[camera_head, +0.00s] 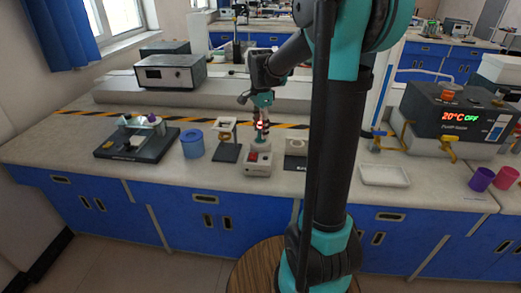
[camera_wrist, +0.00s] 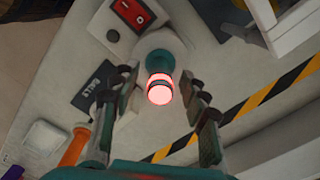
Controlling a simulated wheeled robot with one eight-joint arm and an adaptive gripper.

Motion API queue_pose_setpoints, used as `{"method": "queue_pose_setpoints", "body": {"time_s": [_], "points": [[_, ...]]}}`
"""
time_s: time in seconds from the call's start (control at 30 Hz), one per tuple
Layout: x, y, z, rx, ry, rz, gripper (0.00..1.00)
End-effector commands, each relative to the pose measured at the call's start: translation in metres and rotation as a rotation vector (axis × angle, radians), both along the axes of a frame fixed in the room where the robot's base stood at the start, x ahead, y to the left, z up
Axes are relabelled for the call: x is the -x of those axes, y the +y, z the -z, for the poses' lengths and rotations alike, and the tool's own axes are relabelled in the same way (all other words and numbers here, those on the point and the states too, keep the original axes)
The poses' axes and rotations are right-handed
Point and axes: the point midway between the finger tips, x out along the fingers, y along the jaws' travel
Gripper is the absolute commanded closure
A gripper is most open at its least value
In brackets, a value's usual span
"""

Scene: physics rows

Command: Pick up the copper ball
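A glowing pinkish-red, rounded thing (camera_wrist: 160,90), which I take to be the copper ball, shows between my fingers in the wrist view. A dark teal band crosses it, and a teal piece on a pale round base is beyond it. In the head view it is a small red glow (camera_head: 261,125) above a grey device with a red switch (camera_head: 257,161). My gripper (camera_wrist: 162,82) is open, with one finger on each side of the ball and visible gaps. In the head view my gripper (camera_head: 262,102) points down over the device.
A white tray (camera_head: 384,175) lies farther right. A grey instrument (camera_head: 170,73) stands at the back left.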

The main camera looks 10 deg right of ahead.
Motion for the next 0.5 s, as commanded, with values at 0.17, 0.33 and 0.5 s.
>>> {"method": "queue_pose_setpoints", "body": {"time_s": [0.17, 0.33, 0.5], "points": [[0.0001, 0.0, -0.0002, 0.0, 0.0, 0.0, 0.8], [0.0001, 0.0, -0.0002, 0.0, 0.0, 0.0, 1.0], [0.0001, 0.0, -0.0003, 0.0, 0.0, 0.0, 1.0]]}}
